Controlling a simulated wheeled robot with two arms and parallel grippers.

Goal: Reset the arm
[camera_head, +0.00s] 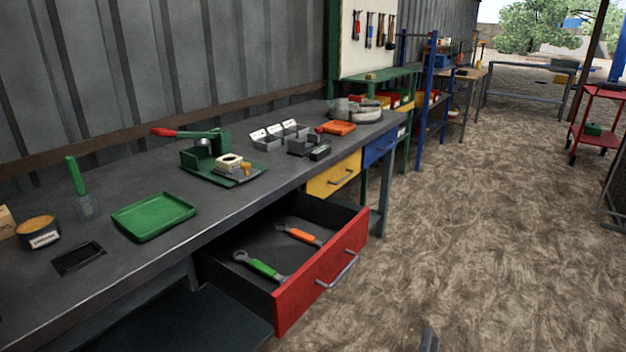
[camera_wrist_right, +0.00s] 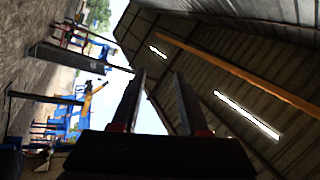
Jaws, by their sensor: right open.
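My right gripper (camera_head: 429,341) shows only as a small grey tip at the bottom edge of the head view, over the dirt floor, right of the red drawer. In the right wrist view my right gripper (camera_wrist_right: 160,76) has its two dark fingers apart with nothing between them. The wrist camera looks up toward the shed roof, and the picture is turned sideways. My left gripper is not in view.
The workbench (camera_head: 110,292) carries a green tray (camera_head: 153,215), a green press with a red handle (camera_head: 205,150) and small bins. The red drawer (camera_head: 322,281) stands open with a green wrench (camera_head: 262,267) and an orange wrench (camera_head: 300,235) inside. Floor right of the bench is clear.

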